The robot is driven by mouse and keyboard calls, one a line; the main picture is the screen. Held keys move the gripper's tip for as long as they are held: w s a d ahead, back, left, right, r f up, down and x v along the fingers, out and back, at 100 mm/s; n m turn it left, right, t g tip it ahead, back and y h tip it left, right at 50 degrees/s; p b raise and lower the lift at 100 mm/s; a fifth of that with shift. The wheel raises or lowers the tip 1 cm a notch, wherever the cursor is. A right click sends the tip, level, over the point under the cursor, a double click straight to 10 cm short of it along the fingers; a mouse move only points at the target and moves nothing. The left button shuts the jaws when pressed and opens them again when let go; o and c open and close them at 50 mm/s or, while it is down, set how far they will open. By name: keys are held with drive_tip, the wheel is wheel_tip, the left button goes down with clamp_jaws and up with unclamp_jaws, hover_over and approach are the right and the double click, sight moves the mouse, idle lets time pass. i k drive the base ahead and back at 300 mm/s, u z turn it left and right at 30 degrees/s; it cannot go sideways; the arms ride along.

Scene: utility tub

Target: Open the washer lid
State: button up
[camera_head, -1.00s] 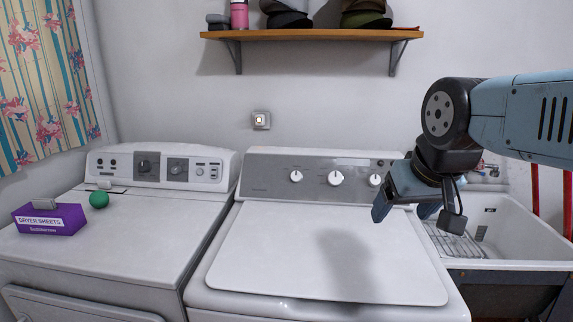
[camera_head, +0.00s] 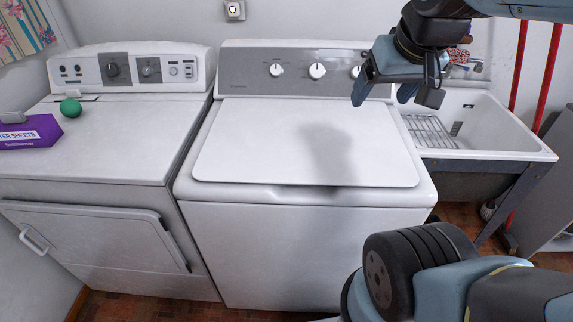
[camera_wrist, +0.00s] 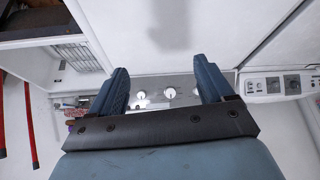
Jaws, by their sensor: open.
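The white washer (camera_head: 305,245) stands in the middle of the head view, with its flat lid (camera_head: 260,145) closed on top. A recess shows at the lid's front edge, near its middle. The washer's grey control panel (camera_head: 290,70) with white knobs is behind the lid. My gripper (camera_head: 380,97) is open and empty above the back right part of the washer, apart from the lid. In the wrist view my two fingers (camera_wrist: 160,78) are spread, with the knobs seen between them and the white lid (camera_wrist: 200,30) beyond.
A white dryer (camera_head: 110,150) stands left of the washer, with a purple dryer sheets box (camera_head: 35,133) and a green ball (camera_head: 70,107) on it. A utility tub (camera_head: 500,125) with a wire rack (camera_head: 428,132) is on the right. Red poles (camera_head: 545,75) stand behind it.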

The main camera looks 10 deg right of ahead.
sight(248, 141)
drive_tip(key=u, duration=0.05)
drive_tip(key=k, duration=0.5)
drive_tip(key=u, duration=0.6)
drive_tip(key=k, duration=0.85)
drive_tip(key=z, duration=0.95)
drive_tip(key=i, duration=1)
drive_tip(key=u, duration=0.05)
